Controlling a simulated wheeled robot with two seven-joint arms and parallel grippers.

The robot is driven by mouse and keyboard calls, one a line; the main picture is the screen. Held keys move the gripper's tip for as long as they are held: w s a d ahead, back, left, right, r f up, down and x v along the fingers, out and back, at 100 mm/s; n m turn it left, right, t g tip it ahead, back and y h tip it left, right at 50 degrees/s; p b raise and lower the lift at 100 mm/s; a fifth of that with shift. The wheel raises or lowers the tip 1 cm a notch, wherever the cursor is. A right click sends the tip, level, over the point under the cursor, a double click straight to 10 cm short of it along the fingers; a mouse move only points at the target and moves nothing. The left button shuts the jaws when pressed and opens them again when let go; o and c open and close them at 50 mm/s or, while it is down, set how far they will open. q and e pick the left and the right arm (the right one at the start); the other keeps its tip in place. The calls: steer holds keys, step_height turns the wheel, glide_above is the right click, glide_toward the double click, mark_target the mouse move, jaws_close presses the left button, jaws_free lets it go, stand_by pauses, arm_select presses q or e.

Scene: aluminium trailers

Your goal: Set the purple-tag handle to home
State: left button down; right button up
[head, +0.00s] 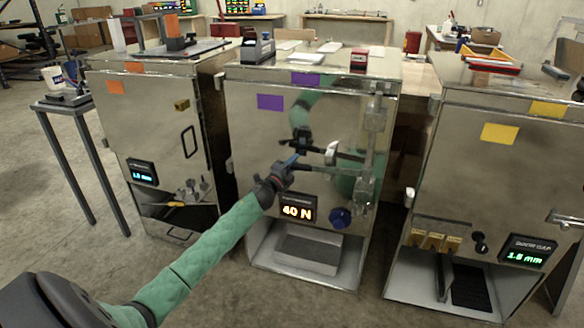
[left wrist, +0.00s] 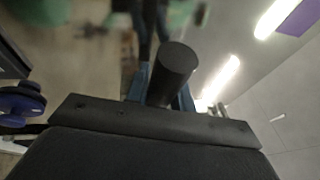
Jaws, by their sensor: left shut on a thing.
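The purple-tag cabinet (head: 245,125) stands in the middle, with a purple tag (head: 270,102) on its steel front. Its handle (head: 335,172) is a dark bar that runs roughly level from the latch rod (head: 372,140) on the right. My left gripper (head: 290,162) is at the bar's left end, shut on it. In the left wrist view the dark round handle end (left wrist: 175,70) sits between the blue fingers of my left gripper (left wrist: 163,92). The gripper hides part of the handle's tip. My right gripper is not in view.
A display (head: 298,209) reading 40 N and a blue knob (head: 340,217) are below the handle. An orange-tag cabinet (head: 150,115) stands left and a yellow-tag cabinet (head: 470,165) right. The door mirrors my arm. Floor is open in front.

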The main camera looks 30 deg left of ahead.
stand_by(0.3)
arm_select(q)
steer(key=c, duration=1.2)
jaws_free()
steer(key=shift+d, duration=0.1)
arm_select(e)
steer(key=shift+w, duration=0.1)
arm_select(q)
steer(key=shift+s+f, duration=0.15)
steer(key=shift+s, duration=0.1)
steer(key=s+f, duration=0.1)
steer(key=s, duration=0.6)
steer(key=shift+b, duration=0.45)
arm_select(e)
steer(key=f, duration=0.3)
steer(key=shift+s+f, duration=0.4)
arm_select(q)
steer(key=shift+f, duration=0.1)
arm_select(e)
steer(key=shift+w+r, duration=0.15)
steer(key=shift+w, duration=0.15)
